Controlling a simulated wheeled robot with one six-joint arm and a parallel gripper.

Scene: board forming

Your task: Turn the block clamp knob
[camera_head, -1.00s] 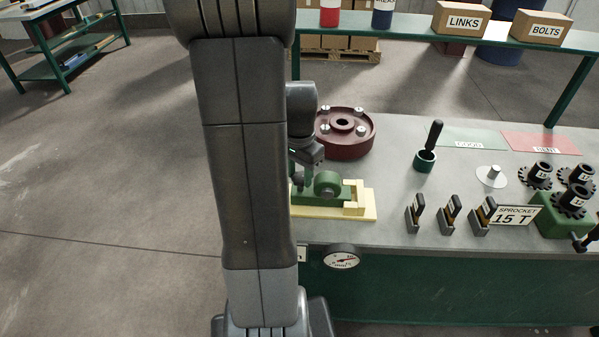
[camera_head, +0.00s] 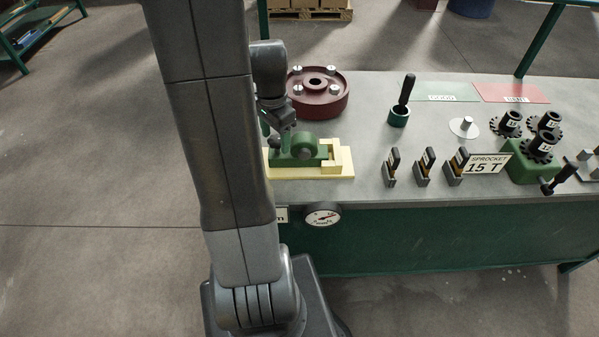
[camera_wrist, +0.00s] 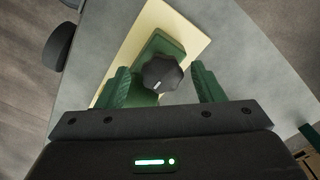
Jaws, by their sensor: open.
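The clamp knob (camera_wrist: 161,73) is a dark, lobed knob with a pale line on it, seen from above in the wrist view. It sits on the green block clamp (camera_wrist: 150,98), which stands on a cream base plate (camera_wrist: 192,30). My gripper (camera_wrist: 161,84) is open, its green fingers on either side of the knob with gaps between. In the head view the clamp (camera_head: 312,152) and its plate (camera_head: 300,177) are at the bench's front left. My gripper (camera_head: 280,146) is at the clamp's left end, where the knob is hidden.
A dark red flanged wheel (camera_head: 325,94) lies behind the clamp. A gauge (camera_head: 323,214) is on the bench front. To the right are several small slotted holders (camera_head: 423,168), a cup with a black handle (camera_head: 400,112) and a green sprocket block (camera_head: 530,165). Bare bench lies between.

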